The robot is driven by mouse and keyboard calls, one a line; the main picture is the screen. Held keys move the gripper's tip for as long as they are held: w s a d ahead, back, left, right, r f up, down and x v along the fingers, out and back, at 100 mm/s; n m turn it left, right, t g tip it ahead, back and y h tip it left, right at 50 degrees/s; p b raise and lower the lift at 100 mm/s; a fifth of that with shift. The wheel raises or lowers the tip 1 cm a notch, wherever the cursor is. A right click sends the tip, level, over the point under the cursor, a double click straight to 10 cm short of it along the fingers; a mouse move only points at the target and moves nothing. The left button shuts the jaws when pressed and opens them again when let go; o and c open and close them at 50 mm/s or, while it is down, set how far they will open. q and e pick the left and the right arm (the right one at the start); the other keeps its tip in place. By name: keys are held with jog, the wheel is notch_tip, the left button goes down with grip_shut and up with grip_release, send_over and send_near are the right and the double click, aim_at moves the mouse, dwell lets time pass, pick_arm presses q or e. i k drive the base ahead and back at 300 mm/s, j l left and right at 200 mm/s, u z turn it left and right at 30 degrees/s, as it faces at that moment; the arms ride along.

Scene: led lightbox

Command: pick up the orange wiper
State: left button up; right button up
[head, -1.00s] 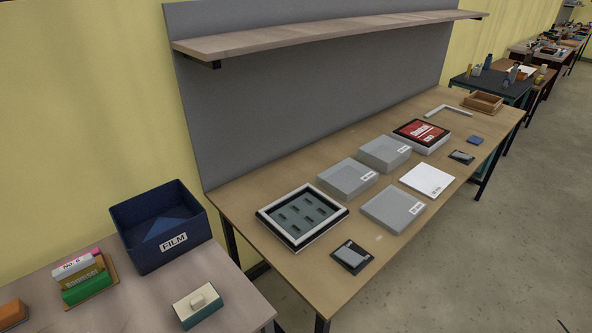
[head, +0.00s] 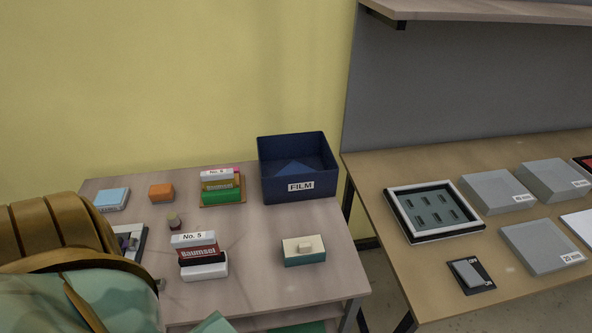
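A small orange block (head: 161,191), which looks like the orange wiper, lies on the left table (head: 255,238). It is near the back, between a light blue box (head: 112,199) and a stack with a green base. Nothing touches it and its top is clear. Neither of my grippers is in view.
A navy FILM box (head: 297,168) stands at the table's back right. A No. 5 Baumset stack (head: 199,255), a small grey-brown cylinder (head: 174,220) and a cream-and-green block (head: 303,250) stand nearer. A large brown and green shape covers the lower left.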

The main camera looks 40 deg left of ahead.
aim_at(162, 194)
jog(key=u, duration=2.35)
